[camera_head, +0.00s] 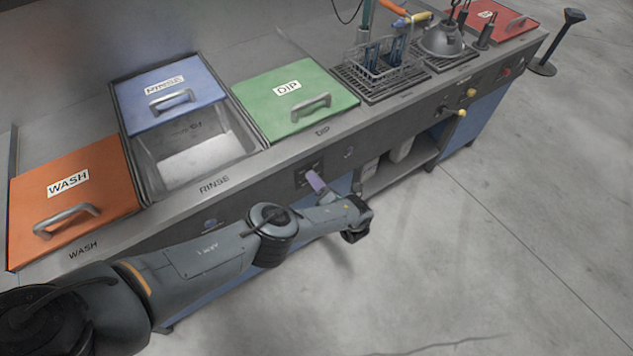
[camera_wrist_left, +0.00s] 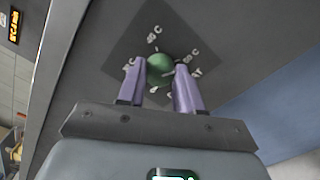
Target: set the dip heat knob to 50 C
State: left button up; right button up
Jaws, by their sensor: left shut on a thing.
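The dip heat knob is a round green knob (camera_wrist_left: 160,69) on a dark diamond-shaped plate (camera_wrist_left: 158,38) in the left wrist view. White temperature marks ring it, partly hidden by the fingers and too small to read fully. My left gripper (camera_wrist_left: 160,75) has its two purple fingers on either side of the knob, shut on it. In the head view my left gripper (camera_head: 315,182) reaches the front panel below the green DIP lid (camera_head: 297,103); the knob is hidden there. My right gripper is not in view.
An orange WASH lid (camera_head: 75,190) and a blue lid (camera_head: 165,88) over the open rinse basin (camera_head: 200,157) lie left of the DIP lid. A wire basket (camera_head: 378,62) stands right of it. Yellow knobs (camera_head: 461,113) stick out farther right. The floor in front is clear.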

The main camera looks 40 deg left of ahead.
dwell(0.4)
pick_arm(q)
jog(key=o, duration=1)
jog(key=shift+o, duration=0.2)
jog(key=shift+d, duration=0.1)
jog(key=p+v, duration=0.1)
jog(key=v, duration=0.9)
jog(key=shift+s+d, duration=0.15)
jog(key=shift+d, duration=0.15)
